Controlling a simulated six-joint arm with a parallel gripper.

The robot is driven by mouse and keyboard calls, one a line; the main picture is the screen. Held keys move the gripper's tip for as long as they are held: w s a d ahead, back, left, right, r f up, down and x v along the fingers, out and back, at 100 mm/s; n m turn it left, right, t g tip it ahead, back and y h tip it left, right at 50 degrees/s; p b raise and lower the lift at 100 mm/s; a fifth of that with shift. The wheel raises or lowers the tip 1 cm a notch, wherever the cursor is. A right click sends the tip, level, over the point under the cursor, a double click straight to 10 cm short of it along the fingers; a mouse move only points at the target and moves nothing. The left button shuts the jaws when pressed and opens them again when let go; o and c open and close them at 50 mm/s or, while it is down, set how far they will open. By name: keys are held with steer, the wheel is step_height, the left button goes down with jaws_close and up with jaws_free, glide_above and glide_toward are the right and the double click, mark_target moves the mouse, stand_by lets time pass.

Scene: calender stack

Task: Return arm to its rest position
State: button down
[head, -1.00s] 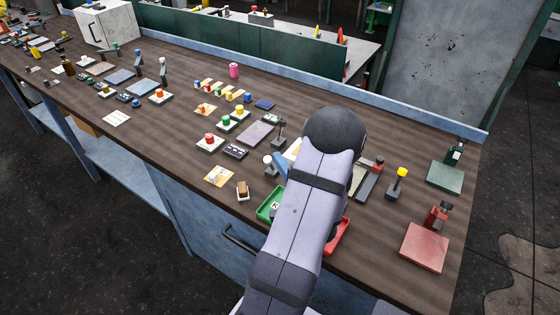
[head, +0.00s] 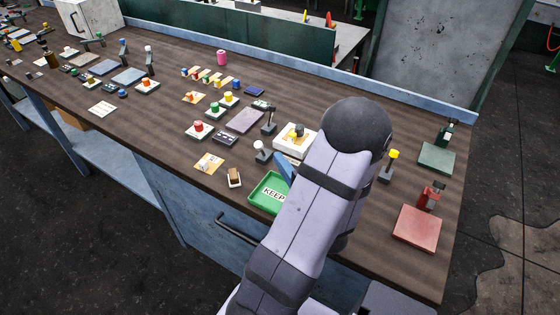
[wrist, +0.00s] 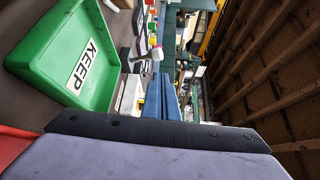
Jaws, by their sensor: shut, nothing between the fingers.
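My grey arm reaches over the front right of the workbench in the head view. My gripper (wrist: 170,90) shows as two blue fingers side by side in the wrist view, shut with nothing between them. In the head view only a bit of blue finger shows past my arm. The green KEEP tray (head: 266,190) lies just left of my arm and looks empty. The tray also shows close by in the wrist view (wrist: 92,22). My gripper is apart from it.
A white-knobbed lever (head: 262,152) and a white box (head: 296,139) stand close by my arm. A yellow-knobbed post (head: 389,168), a red plate (head: 416,229) and a green plate (head: 436,158) are to its right. A red tray edge (wrist: 12,148) shows in the wrist view.

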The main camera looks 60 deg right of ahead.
steer(key=w+a+n+y, duration=0.1)
steer(key=w, duration=0.2)
steer(key=w+a+n+g+y, duration=0.1)
steer(key=w+n, duration=0.1)
steer(key=w, duration=0.2)
steer(key=w+a+n+y, duration=0.1)
steer(key=w+a+n, duration=0.1)
steer(key=w, duration=0.2)
steer(key=shift+r+y+p, duration=0.1)
steer(key=shift+y+p, duration=0.2)
steer(key=shift+y, duration=0.1)
steer(key=w+a+n+g, duration=0.1)
steer(key=w+a+f+n+g, duration=0.1)
steer(key=a+n, duration=0.1)
steer(key=w+a+f+n+g+y, duration=0.1)
steer(key=n, duration=0.1)
steer(key=shift+w+a+f, duration=0.25)
steer(key=shift+w, duration=0.1)
steer(key=s+a+f+n+g+y+p, duration=0.1)
steer(key=a+f+n+g+y, duration=0.15)
steer(key=a+n+g, duration=0.9)
steer(key=s+a+r+n+y, duration=0.1)
steer(key=s+a+n, duration=0.1)
steer(key=s+a, duration=0.3)
steer(key=s+a+r+n+t+y+p, duration=0.1)
steer(key=s+a, duration=0.4)
steer(key=a, duration=0.7)
steer(key=shift+r+n, duration=0.15)
steer(key=shift+n, duration=0.6)
